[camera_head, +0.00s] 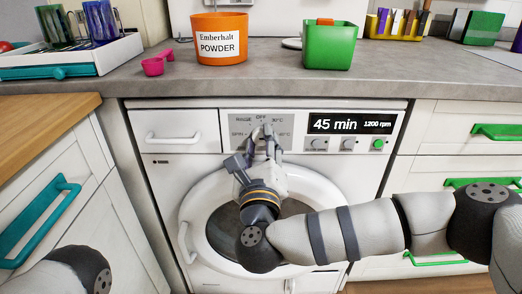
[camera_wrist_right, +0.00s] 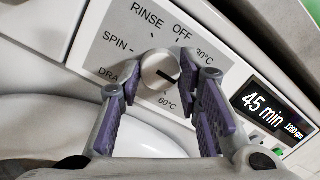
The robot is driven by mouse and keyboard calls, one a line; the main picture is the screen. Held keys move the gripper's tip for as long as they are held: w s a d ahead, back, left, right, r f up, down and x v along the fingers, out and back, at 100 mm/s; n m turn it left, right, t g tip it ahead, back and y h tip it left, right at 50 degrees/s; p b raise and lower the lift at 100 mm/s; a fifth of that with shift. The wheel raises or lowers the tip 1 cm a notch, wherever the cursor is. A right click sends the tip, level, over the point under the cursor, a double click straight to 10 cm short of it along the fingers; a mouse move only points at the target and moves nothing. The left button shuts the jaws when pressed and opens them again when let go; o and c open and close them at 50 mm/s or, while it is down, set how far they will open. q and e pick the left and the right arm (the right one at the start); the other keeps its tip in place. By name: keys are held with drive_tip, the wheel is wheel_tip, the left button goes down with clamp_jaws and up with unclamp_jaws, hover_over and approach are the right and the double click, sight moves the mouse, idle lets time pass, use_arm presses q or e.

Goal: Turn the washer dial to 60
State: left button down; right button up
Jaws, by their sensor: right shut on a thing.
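The washer dial (camera_wrist_right: 158,66) is a round pale knob with a dark pointer line. It sits on a grey panel (camera_head: 234,121) marked RINSE, OFF, SPIN, 30°C and 60°C, with some labels partly hidden. The pointer line slants to the lower right in the right wrist view, between the part hidden by a finger and the 60°C mark. My right gripper (camera_wrist_right: 167,84) has its purple-padded fingers on either side of the dial, shut on it. In the head view the gripper (camera_head: 263,132) covers most of the dial. My left gripper is out of view.
The washer display (camera_head: 350,123) reads 45 min, 1200 rpm, above small knobs and a green button. The round door (camera_head: 190,208) is below. An orange powder tub (camera_head: 220,48), green container (camera_head: 329,48) and pink scoop (camera_head: 157,64) stand on the counter above.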

drive_tip(key=m+h+b, duration=0.1)
drive_tip(key=m+b, duration=0.1)
drive_tip(key=m, duration=0.3)
drive_tip(key=shift+f+b, duration=0.2)
drive_tip(key=shift+b, duration=0.2)
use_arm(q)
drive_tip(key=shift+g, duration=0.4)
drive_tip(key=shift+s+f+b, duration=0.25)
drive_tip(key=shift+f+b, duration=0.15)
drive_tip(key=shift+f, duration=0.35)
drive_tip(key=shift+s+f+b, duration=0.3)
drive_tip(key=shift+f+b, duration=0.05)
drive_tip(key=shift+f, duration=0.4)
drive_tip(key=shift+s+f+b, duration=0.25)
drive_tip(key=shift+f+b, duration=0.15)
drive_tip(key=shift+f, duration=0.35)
use_arm(e)
drive_tip(key=shift+r+m+h, duration=0.2)
drive_tip(key=shift+m+h, duration=0.1)
drive_tip(key=shift+m, duration=2)
drive_tip(key=shift+r, duration=0.1)
drive_tip(key=o, duration=1.1)
drive_tip(key=shift+o, duration=0.2)
drive_tip(key=s+a+f, duration=0.1)
drive_tip(key=s, duration=1.1)
